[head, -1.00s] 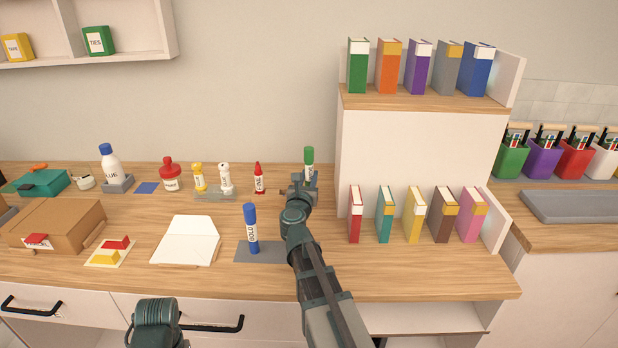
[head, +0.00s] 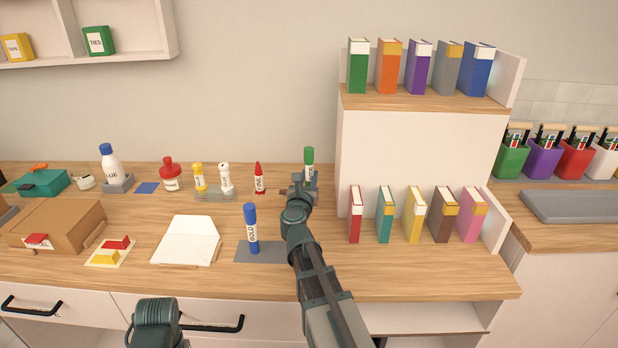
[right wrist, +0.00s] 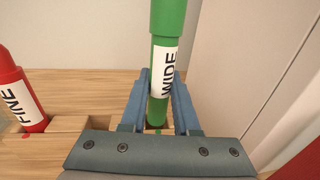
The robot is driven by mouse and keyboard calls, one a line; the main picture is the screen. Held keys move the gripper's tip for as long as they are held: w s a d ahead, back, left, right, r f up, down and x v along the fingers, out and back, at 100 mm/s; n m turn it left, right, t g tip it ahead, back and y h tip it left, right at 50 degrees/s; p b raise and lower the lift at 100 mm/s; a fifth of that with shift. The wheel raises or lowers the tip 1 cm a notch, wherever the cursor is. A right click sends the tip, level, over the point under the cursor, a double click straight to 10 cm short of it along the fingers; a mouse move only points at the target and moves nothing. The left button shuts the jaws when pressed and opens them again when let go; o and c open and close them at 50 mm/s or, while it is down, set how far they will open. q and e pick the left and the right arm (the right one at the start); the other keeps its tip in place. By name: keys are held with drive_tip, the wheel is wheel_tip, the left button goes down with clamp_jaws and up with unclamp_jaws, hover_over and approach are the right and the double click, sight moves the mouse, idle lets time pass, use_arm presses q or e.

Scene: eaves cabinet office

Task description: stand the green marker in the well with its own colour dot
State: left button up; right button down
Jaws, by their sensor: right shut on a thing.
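The green marker (right wrist: 165,75), labelled WIDE, is upright between the blue fingers of my right gripper (right wrist: 158,112), which is shut on it. In the head view the marker's green cap (head: 309,156) rises above my right gripper (head: 305,182), beside the left edge of the white shelf unit. A wooden block with wells (right wrist: 82,126) lies under the gripper. A small green spot shows at the marker's foot. The gripper hides the foot partly, so I cannot tell how deep it sits. My left gripper is out of view.
A red marker (right wrist: 22,95), labelled FINE, stands left of the green one, with a red dot before it. The shelf unit's white side (head: 365,150) is close on the right. A blue marker (head: 251,228) stands on a grey mat (head: 275,256). Bottles stand further left.

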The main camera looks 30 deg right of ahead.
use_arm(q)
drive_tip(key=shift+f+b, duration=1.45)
use_arm(e)
drive_tip(key=shift+f, duration=1.4)
use_arm(q)
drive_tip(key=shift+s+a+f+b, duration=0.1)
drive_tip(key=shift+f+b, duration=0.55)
drive_tip(key=shift+b, duration=0.05)
use_arm(e)
drive_tip(key=shift+s+a+f, duration=0.1)
drive_tip(key=shift+s+f, duration=0.1)
drive_tip(key=shift+f, duration=0.35)
drive_tip(key=c, duration=0.6)
unclamp_jaws()
drive_tip(key=shift+s, duration=0.15)
